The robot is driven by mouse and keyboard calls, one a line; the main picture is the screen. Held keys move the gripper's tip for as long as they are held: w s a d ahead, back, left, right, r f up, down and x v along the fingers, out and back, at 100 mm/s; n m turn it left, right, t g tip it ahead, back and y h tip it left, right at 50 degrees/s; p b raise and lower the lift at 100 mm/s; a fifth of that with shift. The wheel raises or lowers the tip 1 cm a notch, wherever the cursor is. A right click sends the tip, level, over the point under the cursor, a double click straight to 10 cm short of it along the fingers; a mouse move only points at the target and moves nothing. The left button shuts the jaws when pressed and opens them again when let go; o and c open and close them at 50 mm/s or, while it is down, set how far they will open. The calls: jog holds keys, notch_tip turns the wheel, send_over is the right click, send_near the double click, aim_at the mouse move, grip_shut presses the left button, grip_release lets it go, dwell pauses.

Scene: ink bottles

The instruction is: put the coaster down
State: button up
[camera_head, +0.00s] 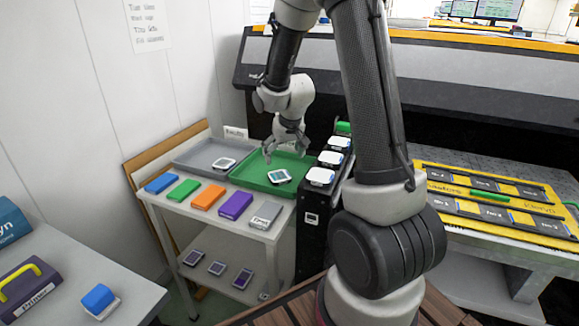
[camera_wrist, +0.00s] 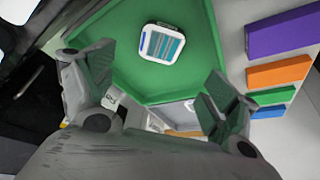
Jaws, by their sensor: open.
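The coaster (camera_head: 279,176), a small white square with a teal striped top, lies flat in the green tray (camera_head: 250,180). In the wrist view the coaster (camera_wrist: 162,43) lies on the green tray floor, beyond my fingertips and apart from them. My gripper (camera_head: 285,151) hangs over the green tray, above the coaster. Its two fingers stand wide apart with nothing between them, as the wrist view of my gripper (camera_wrist: 158,82) also shows.
A grey tray (camera_head: 190,155) with a similar square (camera_head: 223,163) stands left of the green tray. Blue, green, orange, purple and grey blocks line the front of the cart (camera_head: 280,235). A black rack (camera_head: 312,220) with several white-topped items stands close on the right.

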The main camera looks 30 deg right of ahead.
jog(key=s+a+r+n, duration=0.1)
jog(key=s+a+r, duration=0.1)
jog(key=s+r, duration=1.65)
jog(key=s+a, duration=0.1)
jog(key=s, duration=1.1)
jog(key=shift+s+a+n+y, duration=0.15)
jog(key=shift+a+n+y, duration=0.1)
jog(key=shift+n+y, duration=0.05)
